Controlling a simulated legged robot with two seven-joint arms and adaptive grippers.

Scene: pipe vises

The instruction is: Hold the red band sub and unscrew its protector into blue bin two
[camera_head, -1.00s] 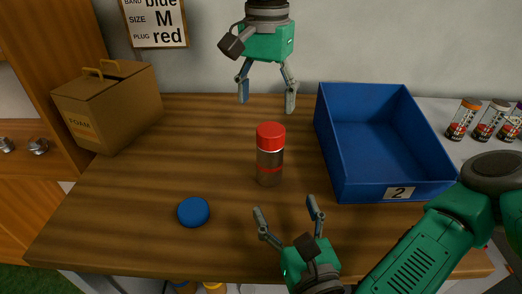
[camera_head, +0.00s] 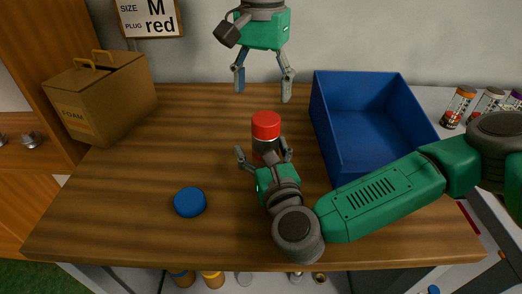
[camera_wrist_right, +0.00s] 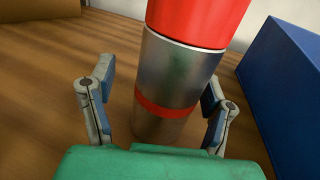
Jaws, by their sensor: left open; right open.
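The sub is a grey metal cylinder (camera_wrist_right: 170,82) with a red band, standing upright on the table. Its red protector (camera_head: 266,124) sits on top and also shows in the right wrist view (camera_wrist_right: 200,18). My right gripper (camera_head: 264,153) is open, with its fingers on either side of the sub's lower body, apart from it as far as I can tell. My left gripper (camera_head: 262,92) is open and empty, above and behind the sub. The blue bin (camera_head: 322,140) stands right of the sub; its number label is hidden behind my right arm.
A blue round cap (camera_head: 190,202) lies on the table at front left. A cardboard foam box (camera_head: 105,105) stands at the back left. Several capped containers (camera_head: 458,105) stand at the far right. The left middle of the table (camera_head: 150,160) is clear.

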